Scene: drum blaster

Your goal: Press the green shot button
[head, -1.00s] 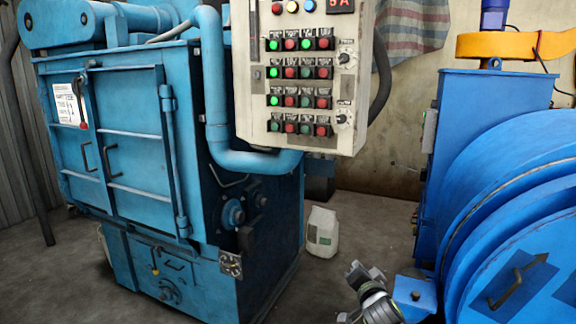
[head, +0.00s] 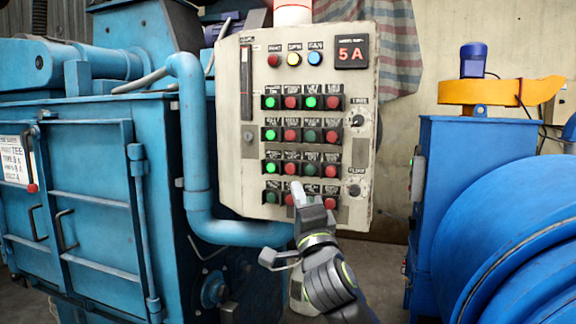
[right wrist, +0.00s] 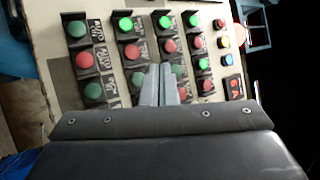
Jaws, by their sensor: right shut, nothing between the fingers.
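The grey control panel (head: 232,130) carries several rows of round green and red buttons. Their small labels are too blurred to read, so I cannot tell which green button is the shot button. Some green buttons are brightly lit, such as one in the third row (head: 270,167); the bottom-left green button (head: 271,197) is dark. My right gripper (head: 297,190) is shut and empty, with its tips in front of the lower rows and hiding part of the bottom row. In the right wrist view the shut fingers (right wrist: 166,72) point at the panel; contact cannot be told. My left gripper is not in view.
A blue machine with a thick pipe (head: 188,130) stands left of and below the panel. A blue drum machine (head: 510,220) stands at the right. Red, yellow and blue lamps and a red display (head: 352,52) are at the panel top. Striped cloth (head: 398,50) hangs behind.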

